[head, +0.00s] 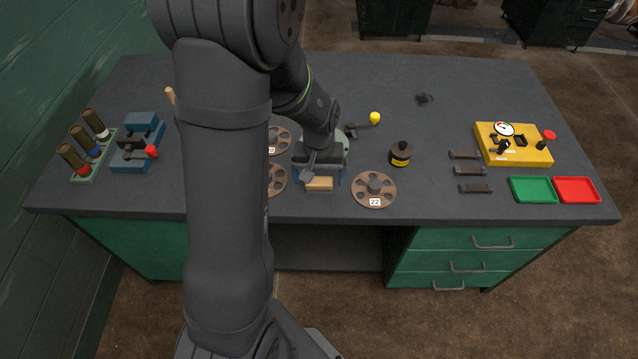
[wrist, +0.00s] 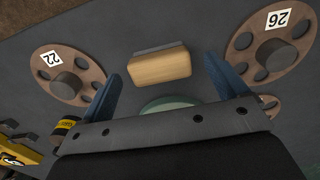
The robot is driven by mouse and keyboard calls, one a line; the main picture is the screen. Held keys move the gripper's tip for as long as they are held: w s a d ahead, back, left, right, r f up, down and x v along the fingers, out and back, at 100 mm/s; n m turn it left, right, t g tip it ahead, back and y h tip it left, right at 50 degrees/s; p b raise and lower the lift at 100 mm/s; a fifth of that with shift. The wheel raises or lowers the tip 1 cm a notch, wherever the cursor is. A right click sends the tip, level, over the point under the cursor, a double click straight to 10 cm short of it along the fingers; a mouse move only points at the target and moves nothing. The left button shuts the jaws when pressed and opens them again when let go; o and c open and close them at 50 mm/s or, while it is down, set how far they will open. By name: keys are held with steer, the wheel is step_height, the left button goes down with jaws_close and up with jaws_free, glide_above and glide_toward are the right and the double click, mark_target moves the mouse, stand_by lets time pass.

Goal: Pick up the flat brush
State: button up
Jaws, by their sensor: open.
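A tan wooden block with a dark grey strip along one long side, which looks like the flat brush (head: 319,184), lies on the bench near its front edge. It also shows in the wrist view (wrist: 160,67), ahead of and between my fingers. My gripper (head: 319,175) points down over it, with the blue fingers apart and nothing between the tips that I can see gripped. In the wrist view my gripper (wrist: 163,78) spans wider than the block. I cannot tell its exact height above the block.
Brown wheel 22 (head: 374,189) lies right of the block, and wheel 26 (wrist: 271,42) on its other side. A greenish round thing (wrist: 165,102) is partly hidden by my gripper. A dark yellow-banded bottle (head: 400,154) stands farther right.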

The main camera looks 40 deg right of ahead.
steer(key=shift+f, duration=1.05)
steer(key=c, duration=1.1)
steer(key=shift+r, duration=0.45)
step_height(320, 180, up, 4)
steer(key=shift+f, duration=0.25)
steer(key=s+r, duration=0.2)
steer(key=s, duration=0.2)
steer(key=s+r, duration=0.2)
steer(key=s, duration=0.1)
steer(key=s+r, duration=0.2)
steer(key=s, duration=0.2)
steer(key=shift+s+d+r, duration=0.1)
steer(key=shift+s+r, duration=0.2)
steer(key=shift+s, duration=0.05)
